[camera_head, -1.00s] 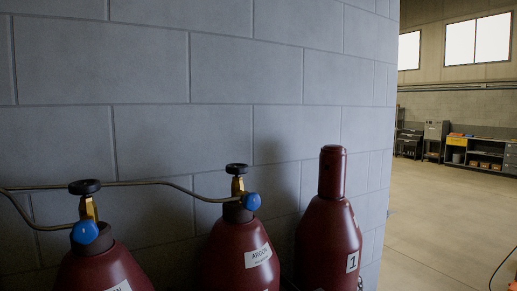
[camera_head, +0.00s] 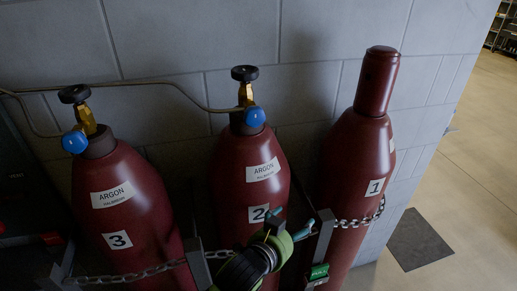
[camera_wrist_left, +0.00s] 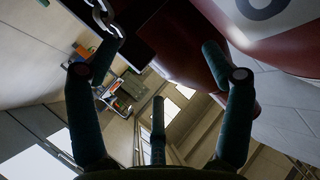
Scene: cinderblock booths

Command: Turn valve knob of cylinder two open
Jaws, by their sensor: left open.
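Cylinder two (camera_head: 247,200) is dark red, labelled ARGON and 2, and stands upright in the middle of the head view. Its black valve knob (camera_head: 245,73) sits on top of a brass valve, above a blue round fitting (camera_head: 256,116). My left gripper (camera_head: 288,224) is low in front of the cylinder's body, well below the knob, and partly covers the area by the 2 label. Its teal fingers are spread and empty; they also show apart in the left wrist view (camera_wrist_left: 160,62). The knob is not seen in the wrist view. My right gripper is not in view.
Cylinder three (camera_head: 120,220), with its own knob (camera_head: 74,94), stands left. Capped cylinder one (camera_head: 355,165) stands right. A chain (camera_head: 130,279) and grey posts (camera_head: 323,238) run in front. A thin pipe (camera_head: 160,84) passes along the block wall (camera_head: 160,40) behind.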

